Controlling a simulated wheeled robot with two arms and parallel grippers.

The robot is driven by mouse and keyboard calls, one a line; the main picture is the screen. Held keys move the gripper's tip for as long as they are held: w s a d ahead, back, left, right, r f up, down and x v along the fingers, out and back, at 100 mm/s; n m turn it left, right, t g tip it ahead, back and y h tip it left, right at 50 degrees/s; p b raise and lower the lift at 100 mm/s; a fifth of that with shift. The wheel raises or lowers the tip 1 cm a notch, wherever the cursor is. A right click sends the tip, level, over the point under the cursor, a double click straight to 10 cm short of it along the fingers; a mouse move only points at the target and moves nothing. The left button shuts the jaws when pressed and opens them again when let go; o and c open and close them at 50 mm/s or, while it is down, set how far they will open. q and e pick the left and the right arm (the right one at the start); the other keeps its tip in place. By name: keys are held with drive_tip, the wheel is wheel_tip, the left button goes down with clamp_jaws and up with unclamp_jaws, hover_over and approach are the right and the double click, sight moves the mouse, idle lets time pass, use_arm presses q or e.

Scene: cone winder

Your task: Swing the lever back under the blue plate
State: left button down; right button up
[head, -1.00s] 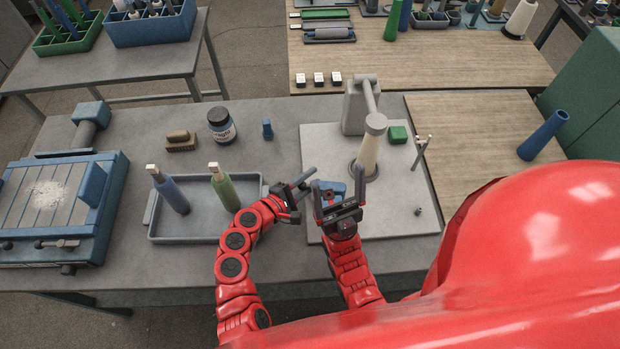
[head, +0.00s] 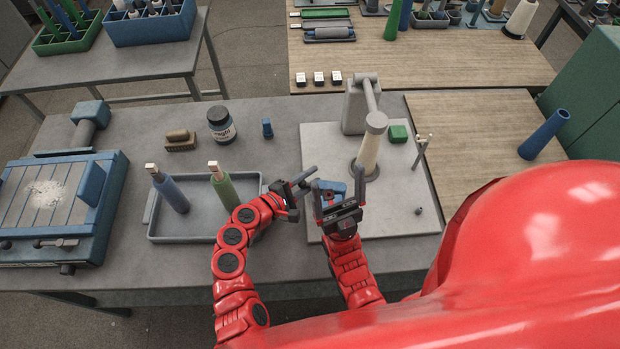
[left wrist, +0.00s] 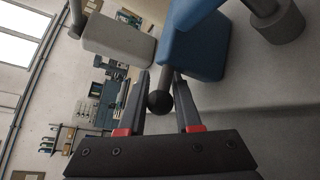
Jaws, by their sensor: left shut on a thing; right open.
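The blue plate (head: 329,187) is a small blue piece on the front left of the pale base board; in the left wrist view it is a blue block (left wrist: 203,48).
A cream cone (head: 368,155) stands on the board under a grey arm from the grey post (head: 356,108). A green block (head: 398,134) and a small forked stand (head: 421,150) are to the right. A grey tray (head: 200,236) with two bobbins lies left of my left arm.

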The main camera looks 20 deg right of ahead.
use_arm(q)
drive_tip(key=shift+w+d+f+m+g+b, duration=0.15)
drive_tip(key=shift+w+m+g+b, duration=0.1)
drive_tip(key=shift+m+g+b, duration=0.2)
drive_tip(key=shift+s+g, duration=0.1)
drive_tip(key=shift+g, duration=0.15)
drive_tip(key=c, duration=0.6)
unclamp_jaws()
drive_tip(key=shift+h, duration=0.3)
drive_tip(key=v, duration=1.1)
drive_tip(key=p+v, duration=0.1)
drive_tip(key=v, duration=0.5)
drive_tip(key=shift+s+r, duration=0.15)
drive_tip(key=shift+r, duration=0.15)
